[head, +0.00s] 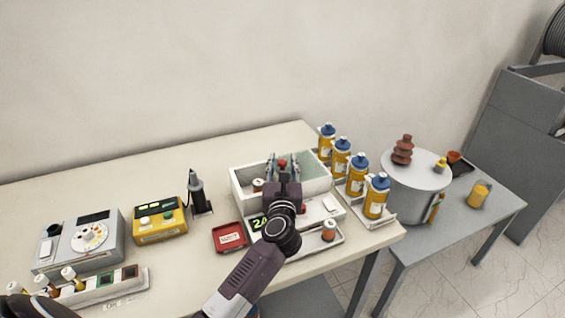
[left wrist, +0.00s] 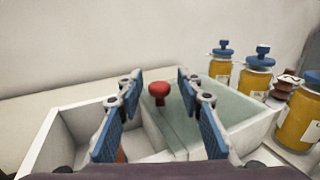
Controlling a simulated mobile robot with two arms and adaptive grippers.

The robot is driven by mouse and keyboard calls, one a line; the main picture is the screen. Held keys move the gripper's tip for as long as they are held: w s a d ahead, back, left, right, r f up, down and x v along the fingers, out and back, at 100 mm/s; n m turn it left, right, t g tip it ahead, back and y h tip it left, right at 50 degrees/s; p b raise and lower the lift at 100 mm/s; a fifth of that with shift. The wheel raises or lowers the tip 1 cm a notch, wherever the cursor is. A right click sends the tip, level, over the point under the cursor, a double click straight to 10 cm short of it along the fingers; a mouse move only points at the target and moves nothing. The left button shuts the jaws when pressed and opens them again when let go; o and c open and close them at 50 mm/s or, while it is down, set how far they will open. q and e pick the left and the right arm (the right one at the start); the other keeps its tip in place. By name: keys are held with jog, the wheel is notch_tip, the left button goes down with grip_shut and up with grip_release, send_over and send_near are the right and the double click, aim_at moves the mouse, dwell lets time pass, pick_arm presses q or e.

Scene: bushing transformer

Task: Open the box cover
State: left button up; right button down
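A white box (head: 236,186) stands near the right end of the table. A pale, glass-like cover (head: 316,180) lies over its right part; it also shows in the left wrist view (left wrist: 232,101). A red knob (left wrist: 159,91) stands up from the cover. My left gripper (head: 283,160) is over the box, with its blue-padded fingers (left wrist: 160,84) spread on either side of the knob, a gap showing on both sides. The left part of the box is open at the top. My gripper hides part of the box in the head view. My right gripper is not in view.
Several yellow bottles with blue caps (head: 357,178) line the box's right side. A red tray (head: 230,237), yellow meter (head: 159,222) and grey dial device (head: 80,245) stand to the left.

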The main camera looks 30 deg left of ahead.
pick_arm(q)
jog(key=v, duration=1.2)
